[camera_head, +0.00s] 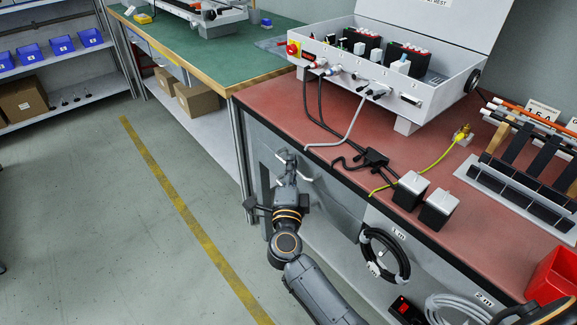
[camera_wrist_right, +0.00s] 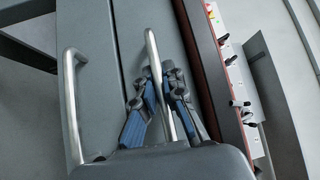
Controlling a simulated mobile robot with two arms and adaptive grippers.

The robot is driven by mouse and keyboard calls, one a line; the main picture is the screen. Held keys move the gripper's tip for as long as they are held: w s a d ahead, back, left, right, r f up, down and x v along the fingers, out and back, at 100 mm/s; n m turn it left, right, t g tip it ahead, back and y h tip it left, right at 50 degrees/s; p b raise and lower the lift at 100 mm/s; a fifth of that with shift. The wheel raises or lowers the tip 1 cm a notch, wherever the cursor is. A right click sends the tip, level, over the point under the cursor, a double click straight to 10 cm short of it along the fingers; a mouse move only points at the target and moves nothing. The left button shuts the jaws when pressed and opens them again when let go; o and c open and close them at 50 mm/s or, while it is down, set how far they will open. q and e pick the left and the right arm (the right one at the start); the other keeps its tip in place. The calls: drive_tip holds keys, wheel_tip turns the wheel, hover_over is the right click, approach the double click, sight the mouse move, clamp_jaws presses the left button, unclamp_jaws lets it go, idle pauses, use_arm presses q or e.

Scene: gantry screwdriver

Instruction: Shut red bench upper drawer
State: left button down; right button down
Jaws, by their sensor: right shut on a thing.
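The red bench (camera_head: 350,130) fills the right half of the head view, with grey fronts below its top. In the wrist view, the upper drawer (camera_wrist_right: 132,40) is the grey front nearest the red top, with a metal bar handle (camera_wrist_right: 153,50). My right gripper (camera_head: 287,160) is at the bench's front; in the wrist view its blue-padded fingers (camera_wrist_right: 163,75) are shut around that handle. A second bar handle (camera_wrist_right: 70,100), on the lower front, stands free to the left. How far the upper drawer stands out is hard to tell. My left gripper is not seen.
A grey control box (camera_head: 400,85) with cables stands on the bench. Black cable coils (camera_head: 385,255) hang on the bench's front, right of my arm. A green-topped bench (camera_head: 200,45) stands behind. The floor (camera_head: 110,220) to the left is clear.

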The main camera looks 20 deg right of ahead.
drive_tip(key=shift+d, duration=0.2)
drive_tip(key=c, duration=1.7)
unclamp_jaws()
drive_tip(key=shift+d, duration=0.1)
drive_tip(key=v, duration=1.2)
